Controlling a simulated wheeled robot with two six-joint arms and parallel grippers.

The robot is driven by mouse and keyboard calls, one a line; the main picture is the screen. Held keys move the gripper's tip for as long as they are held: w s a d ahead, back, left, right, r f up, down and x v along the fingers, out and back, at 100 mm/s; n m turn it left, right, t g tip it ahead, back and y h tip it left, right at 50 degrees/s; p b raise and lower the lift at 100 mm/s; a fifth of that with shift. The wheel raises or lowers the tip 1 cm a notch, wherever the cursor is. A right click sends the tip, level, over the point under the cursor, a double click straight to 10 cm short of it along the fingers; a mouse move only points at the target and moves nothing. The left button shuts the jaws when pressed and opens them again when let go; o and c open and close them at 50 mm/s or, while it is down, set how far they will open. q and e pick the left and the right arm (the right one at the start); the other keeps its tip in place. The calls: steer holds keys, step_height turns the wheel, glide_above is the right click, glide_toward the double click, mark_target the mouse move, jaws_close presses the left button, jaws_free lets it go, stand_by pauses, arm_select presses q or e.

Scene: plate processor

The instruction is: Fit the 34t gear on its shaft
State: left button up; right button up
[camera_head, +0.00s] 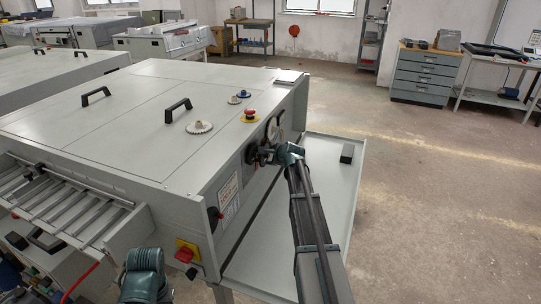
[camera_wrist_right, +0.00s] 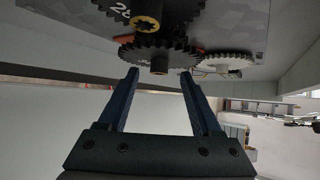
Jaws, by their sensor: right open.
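My right gripper (camera_head: 262,156) is at the side face of the grey machine (camera_head: 130,130). Nothing shows clamped between the fingers. A second dark gear with a yellow-ringed hub (camera_wrist_right: 146,23) and part of a number sits above it. A white gear (camera_wrist_right: 226,63) is to the right. I cannot read which gear is the 34t. A pale gear (camera_head: 199,128) lies on the machine top. My left gripper is out of view.
Open floor lies to the right.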

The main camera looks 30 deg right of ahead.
steer(key=p+v, duration=0.6)
steer(key=v, duration=0.6)
steer(key=shift+s+r, duration=0.2)
steer(key=shift+s, duration=0.05)
